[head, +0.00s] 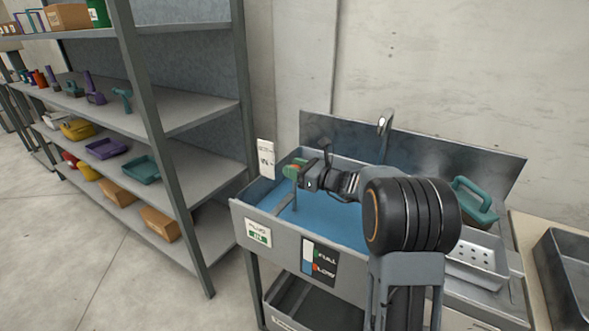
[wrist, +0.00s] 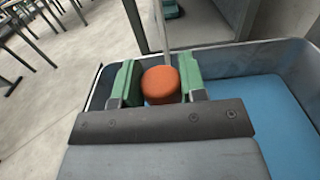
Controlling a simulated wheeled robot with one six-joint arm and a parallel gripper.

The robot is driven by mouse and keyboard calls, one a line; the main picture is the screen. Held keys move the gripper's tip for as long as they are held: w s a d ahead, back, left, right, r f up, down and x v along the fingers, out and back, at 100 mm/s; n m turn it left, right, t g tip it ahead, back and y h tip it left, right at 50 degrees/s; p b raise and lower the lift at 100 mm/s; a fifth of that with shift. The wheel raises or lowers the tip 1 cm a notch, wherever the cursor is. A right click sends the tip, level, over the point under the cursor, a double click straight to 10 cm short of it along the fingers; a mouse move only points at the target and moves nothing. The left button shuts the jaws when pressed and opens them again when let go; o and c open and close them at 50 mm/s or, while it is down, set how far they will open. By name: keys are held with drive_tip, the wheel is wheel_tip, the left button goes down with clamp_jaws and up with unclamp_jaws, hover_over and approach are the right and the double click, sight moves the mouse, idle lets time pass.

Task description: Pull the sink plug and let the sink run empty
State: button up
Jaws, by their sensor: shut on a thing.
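The sink (head: 345,236) is a grey metal basin with blue water (head: 330,215) in it. The water also shows at the right of the wrist view (wrist: 275,115). My gripper (head: 293,172) is over the left part of the basin. Its green pads are shut on an orange knob (wrist: 160,85), which I take to be the top of the sink plug. A thin upright rod (head: 294,198) shows below the gripper, above the water. The plug's lower end and the drain are hidden, so I cannot tell whether it is seated.
A faucet (head: 383,124) stands at the back of the sink. A perforated tray (head: 475,262) and a teal-handled thing (head: 474,199) are to its right. A sign with FULL and LOW marks (head: 319,262) is on the front. Shelving (head: 190,110) stands close on the left.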

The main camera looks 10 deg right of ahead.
clamp_jaws()
wheel_tip(320, 180, up, 5)
drive_tip(key=p, duration=0.3)
drive_tip(key=shift+r, duration=0.15)
drive_tip(key=o, duration=0.8)
unclamp_jaws()
drive_tip(key=v, duration=1.4)
drive_tip(key=shift+p, duration=0.3)
